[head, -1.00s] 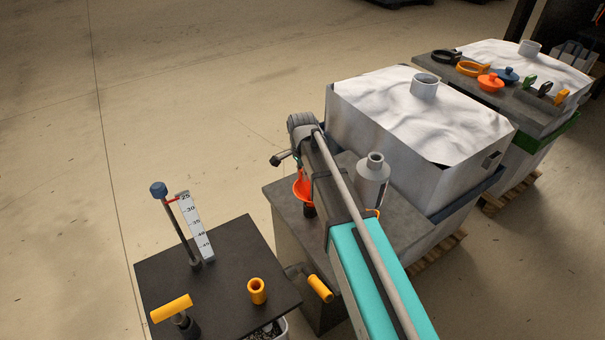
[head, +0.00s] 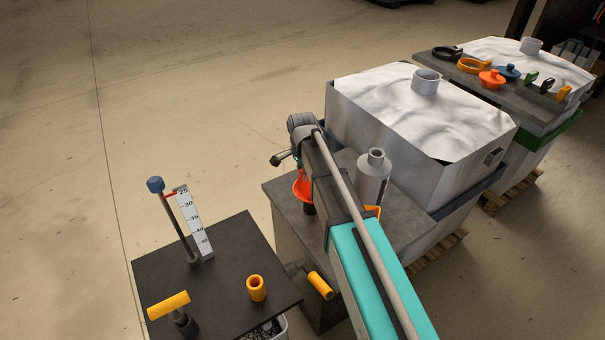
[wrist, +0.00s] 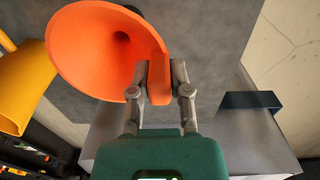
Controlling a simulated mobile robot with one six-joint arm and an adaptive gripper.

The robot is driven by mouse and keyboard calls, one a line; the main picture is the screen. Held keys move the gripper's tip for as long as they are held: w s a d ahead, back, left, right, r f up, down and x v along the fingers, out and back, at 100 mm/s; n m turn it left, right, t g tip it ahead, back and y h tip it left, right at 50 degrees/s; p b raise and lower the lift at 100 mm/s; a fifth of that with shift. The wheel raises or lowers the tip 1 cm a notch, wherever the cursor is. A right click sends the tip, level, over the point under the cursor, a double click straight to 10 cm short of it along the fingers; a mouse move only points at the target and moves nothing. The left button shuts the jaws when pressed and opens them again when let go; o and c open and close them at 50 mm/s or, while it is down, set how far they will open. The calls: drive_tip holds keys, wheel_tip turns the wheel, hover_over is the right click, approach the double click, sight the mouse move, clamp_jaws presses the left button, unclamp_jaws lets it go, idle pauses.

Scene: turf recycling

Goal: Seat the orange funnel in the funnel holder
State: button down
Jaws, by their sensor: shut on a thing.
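The orange funnel (head: 302,188) is over the near grey bench, partly hidden behind my arm in the head view. It fills the upper left of the wrist view (wrist: 95,50), its wide mouth facing the camera. My gripper (wrist: 160,82) is shut on the funnel's right edge, with one finger on each side. A short black cylinder (head: 308,209), perhaps the funnel holder, stands directly below the funnel. I cannot tell whether the funnel touches it or sits in it. A dark piece (wrist: 133,10) shows behind the funnel in the wrist view.
A grey bottle (head: 374,178) stands right of my arm on the grey bench (head: 405,215). A white-covered bin (head: 370,115) is behind it. A yellow part (wrist: 25,85) is close left of the funnel. The dark table (head: 220,285) at front left holds a gauge and yellow pieces.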

drive_tip(key=shift+f, duration=0.25)
drive_tip(key=shift+c, duration=2.4)
unclamp_jaws()
drive_tip(key=shift+r, duration=0.2)
wheel_tip(320, 180, up, 12)
drive_tip(key=p, duration=1.1)
drive_tip(key=shift+f+p, duration=0.15)
drive_tip(key=shift+p, duration=0.2)
drive_tip(key=w+d+r+p, duration=0.2)
drive_tip(key=d+r+p, duration=0.3)
drive_tip(key=d, duration=0.2)
drive_tip(key=w+d+r+p, duration=0.2)
drive_tip(key=d+r+p, duration=0.3)
drive_tip(key=d, duration=0.3)
drive_tip(key=shift+w+d+r, duration=0.15)
drive_tip(key=shift+w+r, duration=0.05)
drive_tip(key=shift+w, duration=0.1)
drive_tip(key=shift+s, duration=0.1)
drive_tip(key=s+d+f+n+b, duration=0.1)
drive_tip(key=s+n, duration=0.4)
drive_tip(key=s, duration=0.6)
drive_tip(key=s+d+f+n+b, duration=0.2)
drive_tip(key=s+n, duration=0.4)
drive_tip(key=s, duration=0.5)
drive_tip(key=shift+s+d+f, duration=0.2)
drive_tip(key=shift+d+f, duration=0.25)
drive_tip(key=shift+d, duration=0.15)
